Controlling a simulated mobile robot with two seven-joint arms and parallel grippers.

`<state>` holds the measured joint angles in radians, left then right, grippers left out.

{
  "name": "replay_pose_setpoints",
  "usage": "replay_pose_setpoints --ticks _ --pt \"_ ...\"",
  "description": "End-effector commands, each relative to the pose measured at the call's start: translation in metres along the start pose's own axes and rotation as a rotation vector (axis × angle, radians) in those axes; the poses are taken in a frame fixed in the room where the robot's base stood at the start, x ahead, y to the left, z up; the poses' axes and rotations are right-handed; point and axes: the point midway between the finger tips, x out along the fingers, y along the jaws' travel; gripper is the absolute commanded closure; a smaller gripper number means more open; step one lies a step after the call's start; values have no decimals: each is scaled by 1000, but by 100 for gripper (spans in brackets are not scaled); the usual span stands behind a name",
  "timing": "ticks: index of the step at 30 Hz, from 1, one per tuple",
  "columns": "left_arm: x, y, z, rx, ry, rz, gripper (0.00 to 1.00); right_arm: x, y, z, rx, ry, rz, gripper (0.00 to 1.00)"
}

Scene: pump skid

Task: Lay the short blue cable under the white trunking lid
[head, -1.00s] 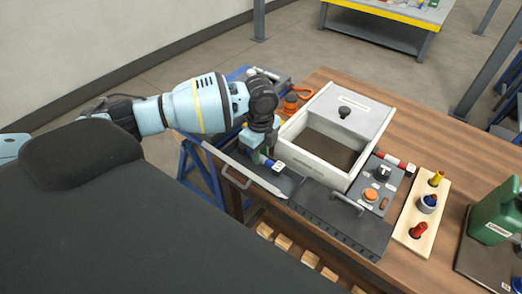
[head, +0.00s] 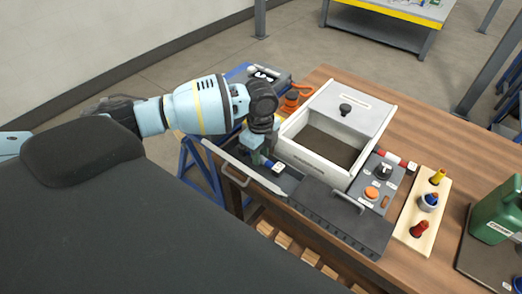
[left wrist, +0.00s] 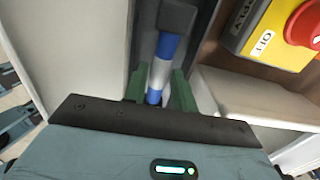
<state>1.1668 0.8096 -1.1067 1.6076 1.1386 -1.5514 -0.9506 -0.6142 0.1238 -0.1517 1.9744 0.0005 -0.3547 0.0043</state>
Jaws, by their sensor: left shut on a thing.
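My left gripper (head: 262,158) points down into a dark channel at the bench's front left edge. It is shut on the short blue cable (head: 276,167), a blue and white banded piece. In the left wrist view my gripper (left wrist: 158,92) has its green fingers on either side of the blue and white cable (left wrist: 160,68), which has a dark block at its far end. A white lid (head: 367,114) with a black knob covers the back of a white box (head: 315,163), right of the gripper; I cannot tell whether this is the trunking lid. My right gripper is not in view.
A dark ribbed cover (head: 325,218) with a handle lies right of the gripper. A pale panel (head: 262,181) with a handle runs along the channel's front. A red button (left wrist: 304,25) on a yellow housing stands close. A red and white piece (head: 392,160) and a plug board (head: 408,228) lie further right.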

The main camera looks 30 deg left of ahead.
Motion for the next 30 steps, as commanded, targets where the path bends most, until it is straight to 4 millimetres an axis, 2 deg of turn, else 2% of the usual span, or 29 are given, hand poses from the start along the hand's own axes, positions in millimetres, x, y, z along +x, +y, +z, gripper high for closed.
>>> replay_pose_setpoints --ticks 30 --pt "27 0 0 0 0 0 95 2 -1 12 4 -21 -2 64"
